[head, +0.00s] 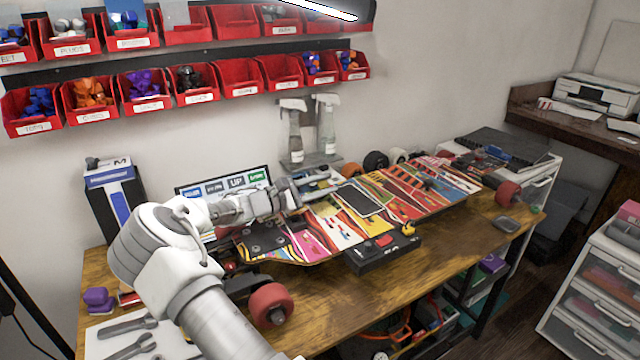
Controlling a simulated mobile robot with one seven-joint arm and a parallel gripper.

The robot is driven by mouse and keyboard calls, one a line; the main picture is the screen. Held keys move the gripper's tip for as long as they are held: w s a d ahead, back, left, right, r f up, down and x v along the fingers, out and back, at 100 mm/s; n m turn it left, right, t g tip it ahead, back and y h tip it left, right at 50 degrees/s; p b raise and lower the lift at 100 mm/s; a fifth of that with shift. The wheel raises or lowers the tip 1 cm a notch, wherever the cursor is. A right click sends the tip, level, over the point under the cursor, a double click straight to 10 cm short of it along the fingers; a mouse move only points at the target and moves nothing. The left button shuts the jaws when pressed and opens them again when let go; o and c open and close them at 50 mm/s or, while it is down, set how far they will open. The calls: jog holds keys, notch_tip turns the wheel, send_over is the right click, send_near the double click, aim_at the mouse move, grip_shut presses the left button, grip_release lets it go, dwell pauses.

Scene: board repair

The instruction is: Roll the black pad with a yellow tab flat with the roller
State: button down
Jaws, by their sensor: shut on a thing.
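The skateboard (322,227) lies across the workbench, its deck covered in colourful graphics. A black rectangular pad (360,198) lies on the middle of the deck. A small yellow piece (407,229) shows near the deck's front edge; I cannot tell whether it is the pad's tab. My gripper (291,194) is over the left part of the deck, left of the pad and apart from it. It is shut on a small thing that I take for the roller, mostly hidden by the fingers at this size.
A black box (382,254) with a red item on top stands at the board's front edge. Two spray bottles (327,125) stand behind the board. Wrenches (130,335) lie at the front left. Red bins (140,92) line the wall. The bench's front right is mostly clear.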

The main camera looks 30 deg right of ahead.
jog(key=shift+s+f+m, duration=0.2)
jog(key=shift+m, duration=0.1)
jog(key=shift+s+f, duration=0.4)
jog(key=shift+s, duration=0.1)
jog(key=shift+a+f, duration=0.1)
jog(key=c, duration=0.6)
grip_release()
jog(key=shift+c, duration=0.2)
